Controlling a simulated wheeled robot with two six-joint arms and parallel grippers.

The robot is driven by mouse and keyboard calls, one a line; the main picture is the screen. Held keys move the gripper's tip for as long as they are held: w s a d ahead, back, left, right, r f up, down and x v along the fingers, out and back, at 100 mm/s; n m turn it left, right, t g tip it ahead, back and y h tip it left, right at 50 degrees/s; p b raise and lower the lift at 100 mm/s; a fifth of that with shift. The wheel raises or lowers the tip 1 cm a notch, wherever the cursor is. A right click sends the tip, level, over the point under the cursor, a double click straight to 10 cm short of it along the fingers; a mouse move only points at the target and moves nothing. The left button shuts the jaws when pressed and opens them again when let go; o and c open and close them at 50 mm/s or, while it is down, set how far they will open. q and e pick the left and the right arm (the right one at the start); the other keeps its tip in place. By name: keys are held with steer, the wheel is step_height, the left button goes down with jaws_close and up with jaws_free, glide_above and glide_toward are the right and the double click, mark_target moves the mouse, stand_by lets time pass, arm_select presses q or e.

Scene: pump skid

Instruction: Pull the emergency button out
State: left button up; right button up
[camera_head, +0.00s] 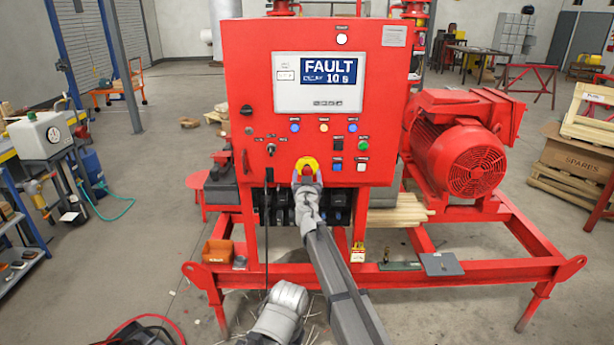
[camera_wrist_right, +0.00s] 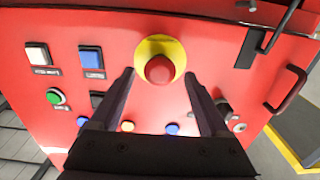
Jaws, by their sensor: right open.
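The emergency button (camera_head: 308,171) is a red mushroom head on a yellow round base, low on the front of the red control cabinet (camera_head: 245,95). In the right wrist view the red button (camera_wrist_right: 159,69) sits in front of its yellow disc (camera_wrist_right: 158,46). My right gripper (camera_head: 306,180) is right in front of the button. In the wrist view, the two dark fingers of this gripper (camera_wrist_right: 160,76) are apart, with their tips on either side of the button head. A gap shows on both sides, and contact is not visible. My left gripper's fingers are not visible.
The cabinet display (camera_head: 328,75) reads FAULT. Coloured buttons and switches surround the emergency button, including a green one (camera_wrist_right: 55,97) and a blue one (camera_wrist_right: 91,58). A cabinet handle (camera_wrist_right: 287,90) juts out nearby. A red motor (camera_head: 465,150) stands to the right on the red skid frame (camera_head: 480,270).

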steer(key=s, duration=0.7)
steer(key=shift+s, duration=0.4)
steer(key=s+d+f+m+g+h, duration=0.2)
steer(key=s+d+h, duration=0.1)
steer(key=d, duration=0.3)
steer(key=s+d+f+m+g+h, duration=0.1)
steer(key=s+d+f+h, duration=0.15)
steer(key=d, duration=0.45)
steer(key=s+d+f+m+g, duration=0.1)
steer(key=s+d+f+g, duration=0.65)
steer(key=s+f, duration=0.35)
steer(key=s+a+f+n+g+y, duration=0.2)
steer(key=s+f+g+y, duration=0.1)
steer(key=s, duration=0.7)
steer(key=s+a+f+n+g+y, duration=0.1)
steer(key=s+f+n+g+y, duration=0.2)
steer(key=s, duration=0.7)
steer(key=s+a+n+g+h, duration=0.1)
steer(key=s+a, duration=0.4)
steer(key=a, duration=0.6)
steer(key=shift+s+a+f+n+g+h, duration=0.2)
steer(key=shift+s+n+g+h, duration=0.15)
steer(key=shift+n, duration=0.55)
